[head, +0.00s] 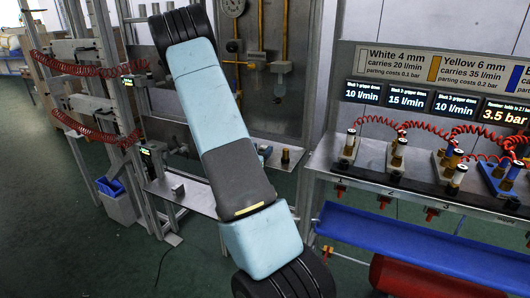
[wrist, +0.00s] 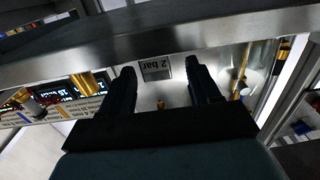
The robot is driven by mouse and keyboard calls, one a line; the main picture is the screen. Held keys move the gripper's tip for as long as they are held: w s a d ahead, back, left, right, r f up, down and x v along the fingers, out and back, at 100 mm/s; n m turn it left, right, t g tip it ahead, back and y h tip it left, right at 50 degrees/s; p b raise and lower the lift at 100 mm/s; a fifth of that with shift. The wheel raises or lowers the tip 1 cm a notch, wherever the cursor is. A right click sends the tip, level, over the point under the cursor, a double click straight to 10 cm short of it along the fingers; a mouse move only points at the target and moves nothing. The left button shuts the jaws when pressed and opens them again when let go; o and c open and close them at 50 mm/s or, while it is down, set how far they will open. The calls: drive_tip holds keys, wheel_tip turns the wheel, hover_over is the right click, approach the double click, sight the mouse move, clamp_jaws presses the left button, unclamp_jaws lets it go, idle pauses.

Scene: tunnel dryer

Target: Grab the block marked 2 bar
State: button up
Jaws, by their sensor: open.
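The block marked 2 bar (wrist: 157,68) shows in the wrist view as a small grey face with dark lettering, upside down. It appears between the two fingertips of my gripper (wrist: 160,70), with gaps on both sides. My gripper is open and empty. How far the block lies beyond the fingertips I cannot tell. In the head view my gripper is not visible. A small grey block (head: 178,190) stands on the metal shelf (head: 192,203) left of my arm there, but I cannot read any mark on it.
A steel beam (wrist: 150,42) crosses the wrist view close above the fingertips. In the head view, the right bench (head: 375,158) carries several valves with red coiled hoses, below lit displays (head: 405,98). A blue trough (head: 420,243) runs beneath. A blue bin (head: 110,186) is at left.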

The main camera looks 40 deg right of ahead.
drive_tip(key=shift+x, duration=2.35)
drive_tip(key=shift+f, duration=0.1)
drive_tip(key=shift+c, duration=0.3)
clamp_jaws()
